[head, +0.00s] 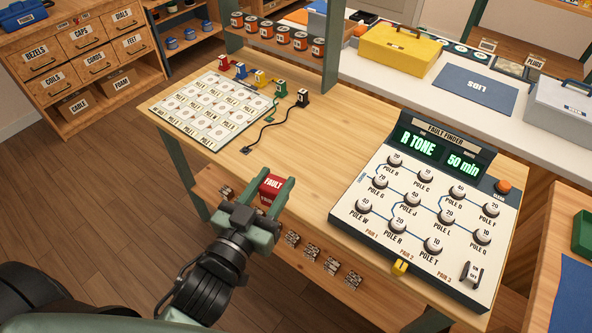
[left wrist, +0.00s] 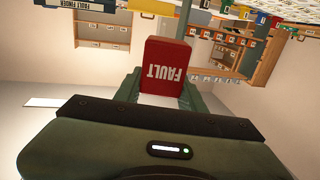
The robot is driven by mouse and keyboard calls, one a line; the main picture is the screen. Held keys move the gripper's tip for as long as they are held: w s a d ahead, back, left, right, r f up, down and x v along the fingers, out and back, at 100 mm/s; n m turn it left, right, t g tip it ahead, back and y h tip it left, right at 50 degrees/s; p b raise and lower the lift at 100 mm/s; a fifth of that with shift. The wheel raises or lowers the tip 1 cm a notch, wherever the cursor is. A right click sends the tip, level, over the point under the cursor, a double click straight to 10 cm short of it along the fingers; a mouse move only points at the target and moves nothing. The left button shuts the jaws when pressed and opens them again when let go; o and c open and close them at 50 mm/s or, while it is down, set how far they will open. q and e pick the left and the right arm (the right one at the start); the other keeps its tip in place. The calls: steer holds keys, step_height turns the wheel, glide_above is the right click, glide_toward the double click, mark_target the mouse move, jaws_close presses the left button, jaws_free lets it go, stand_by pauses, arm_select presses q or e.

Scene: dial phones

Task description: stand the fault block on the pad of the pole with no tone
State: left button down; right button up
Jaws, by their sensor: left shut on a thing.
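The red fault block (head: 271,186) is held between the fingers of my left gripper (head: 272,193), above the near edge of the table. It also shows in the left wrist view (left wrist: 168,66), with its white FAULT lettering upside down. The pad board (head: 211,109), a white sheet of several labelled pole pads, lies at the table's back left. The fault finder (head: 430,200) stands at the right with several labelled pole knobs. Its display (head: 433,152) reads "R TONE" and "50 min". My right gripper is not in view.
Several small coloured plugs or clips (head: 262,79) stand behind the board, and a black cord runs from a black one (head: 302,98) across the table. Small metal parts (head: 331,265) sit on the lower shelf.

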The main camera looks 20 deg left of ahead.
arm_select(q)
steer(key=w+r+m+h, duration=0.1)
steer(key=w+r+h, duration=0.1)
steer(key=w, duration=0.6)
steer(key=w+a+r+m+g+h, duration=0.1)
steer(key=w+r, duration=0.2)
steer(key=w, duration=0.5)
steer(key=shift+w+a+r+m+h, duration=0.25)
steer(key=shift+w+r+m+h, duration=0.05)
steer(key=shift+r+h, duration=0.1)
step_height(320, 180, down, 19)
steer(key=shift+r+b, duration=0.15)
steer(key=shift+b, duration=0.7)
steer(key=shift+f, duration=0.5)
